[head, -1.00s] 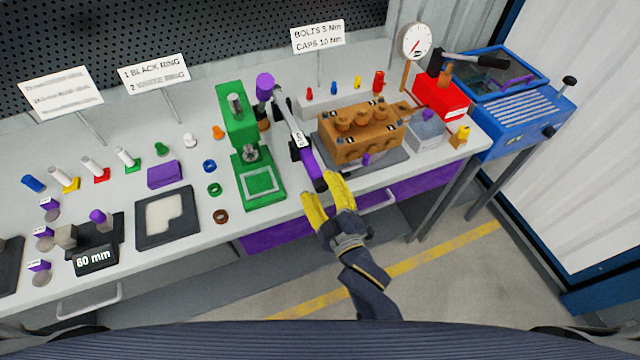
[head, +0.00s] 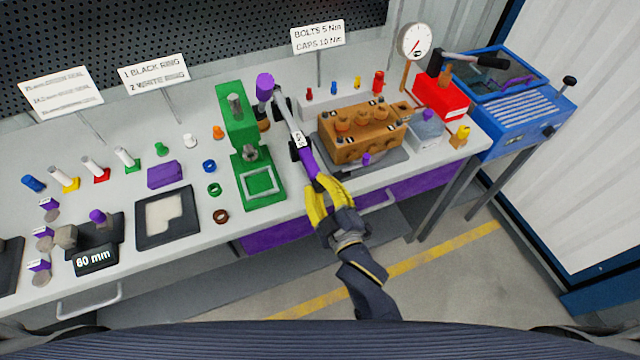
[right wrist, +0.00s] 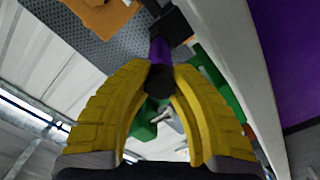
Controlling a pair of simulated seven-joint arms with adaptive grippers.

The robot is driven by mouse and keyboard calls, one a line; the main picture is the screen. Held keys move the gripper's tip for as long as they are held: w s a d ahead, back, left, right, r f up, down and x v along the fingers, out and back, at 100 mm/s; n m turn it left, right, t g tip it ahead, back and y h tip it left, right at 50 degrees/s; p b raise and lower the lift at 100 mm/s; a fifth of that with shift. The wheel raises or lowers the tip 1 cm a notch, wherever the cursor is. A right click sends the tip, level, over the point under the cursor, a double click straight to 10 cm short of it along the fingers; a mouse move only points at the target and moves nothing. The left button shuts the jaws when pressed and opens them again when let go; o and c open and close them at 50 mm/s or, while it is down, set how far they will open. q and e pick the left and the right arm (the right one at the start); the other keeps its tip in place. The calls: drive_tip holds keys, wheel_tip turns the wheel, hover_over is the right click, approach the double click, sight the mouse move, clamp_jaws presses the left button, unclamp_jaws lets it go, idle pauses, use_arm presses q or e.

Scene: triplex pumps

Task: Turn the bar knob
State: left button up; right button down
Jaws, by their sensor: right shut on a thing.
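A long grey bar tool (head: 295,132) with a purple sleeve (head: 306,160) lies across the bench beside the green press, its near end reaching toward the bench's front edge. In the right wrist view the sleeve (right wrist: 160,48) ends in a black knob (right wrist: 158,79). My right gripper (head: 324,187), with yellow fingers, is at that near end. Its fingertips (right wrist: 162,70) are shut on the black knob, one finger on each side. In the head view the fingers mostly hide the knob. My left gripper is not in view.
The green press (head: 255,165) stands just left of the bar. An orange pump block (head: 362,135) on a grey tray (head: 395,158) is close on the right. A red box (head: 440,98) and a blue cabinet (head: 520,110) stand farther right. The floor in front is clear.

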idle(0.4)
drive_tip(key=m, duration=0.3)
drive_tip(key=shift+r+m, duration=0.1)
drive_tip(key=shift+m, duration=0.3)
drive_tip(key=m, duration=0.3)
drive_tip(key=shift+d+m, duration=0.1)
drive_tip(key=shift+m, duration=0.2)
drive_tip(key=m, duration=0.4)
drive_tip(key=shift+w+d+m, duration=0.1)
drive_tip(key=shift+m, duration=1.9)
drive_tip(key=c, duration=1.1)
unclamp_jaws()
drive_tip(key=shift+o, duration=0.2)
drive_tip(key=v, duration=1.2)
drive_tip(key=shift+d, duration=0.15)
